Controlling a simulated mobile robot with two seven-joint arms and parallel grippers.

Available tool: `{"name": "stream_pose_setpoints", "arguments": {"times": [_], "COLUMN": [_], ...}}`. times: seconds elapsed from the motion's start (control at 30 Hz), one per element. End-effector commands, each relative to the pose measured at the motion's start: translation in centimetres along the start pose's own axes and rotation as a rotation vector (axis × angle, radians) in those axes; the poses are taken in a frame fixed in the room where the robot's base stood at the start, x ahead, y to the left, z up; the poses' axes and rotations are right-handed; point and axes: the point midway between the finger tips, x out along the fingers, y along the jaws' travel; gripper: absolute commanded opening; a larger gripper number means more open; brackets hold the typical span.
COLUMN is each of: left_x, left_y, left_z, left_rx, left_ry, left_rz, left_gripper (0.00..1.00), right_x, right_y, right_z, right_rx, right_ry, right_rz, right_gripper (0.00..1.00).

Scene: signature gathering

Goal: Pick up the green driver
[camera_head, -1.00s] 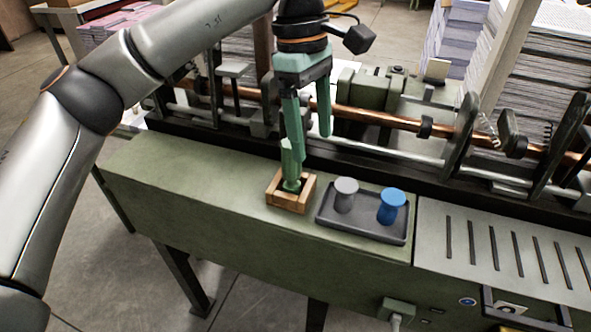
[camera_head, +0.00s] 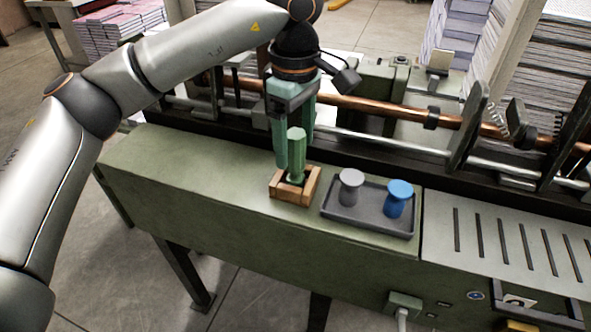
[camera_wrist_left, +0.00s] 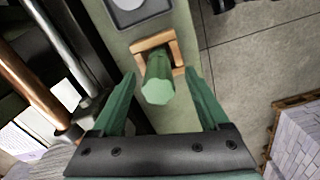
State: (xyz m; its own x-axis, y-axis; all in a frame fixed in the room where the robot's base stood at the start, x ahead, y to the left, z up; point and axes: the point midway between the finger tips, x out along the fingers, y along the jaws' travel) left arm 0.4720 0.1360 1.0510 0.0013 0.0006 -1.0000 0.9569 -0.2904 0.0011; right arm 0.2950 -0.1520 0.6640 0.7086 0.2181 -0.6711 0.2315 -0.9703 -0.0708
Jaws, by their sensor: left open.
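The green driver (camera_head: 297,155) stands upright in a small wooden holder (camera_head: 306,193) on the green machine top, its faceted handle upward. In the left wrist view the driver's handle (camera_wrist_left: 158,84) lies between the two fingers, with the wooden holder (camera_wrist_left: 147,41) around its lower end. My left gripper (camera_head: 292,158) is open, its green fingers pointing down around or just behind the handle. In the left wrist view the gripper (camera_wrist_left: 158,80) shows a gap between each finger and the handle. My right gripper is not in view.
A dark tray (camera_head: 375,223) right of the holder carries a grey piece (camera_head: 350,187) and a blue piece (camera_head: 398,198). Behind run a copper-coloured shaft (camera_head: 375,112) and metal machine parts. The machine top (camera_head: 190,165) left of the holder is clear.

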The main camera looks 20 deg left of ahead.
Motion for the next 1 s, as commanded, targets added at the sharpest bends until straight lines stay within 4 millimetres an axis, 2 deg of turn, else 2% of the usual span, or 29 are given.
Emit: {"name": "stream_pose_setpoints", "arguments": {"times": [0.2,0.47,1.0], "left_x": [3.3,3.7,3.7], "left_y": [0.1,0.1,0.1], "left_z": [-0.1,-0.1,-0.1], "left_rx": [0.001,0.001,0.001], "left_ry": [-0.001,-0.001,-0.001], "left_rz": [-0.003,-0.001,0.000], "left_gripper": [0.78,0.77,0.16], "right_x": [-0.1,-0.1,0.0], "right_y": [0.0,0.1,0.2], "right_z": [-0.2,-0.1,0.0], "right_rx": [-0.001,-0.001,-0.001], "right_ry": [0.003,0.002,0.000], "right_rz": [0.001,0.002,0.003], "right_gripper": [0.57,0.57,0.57]}}
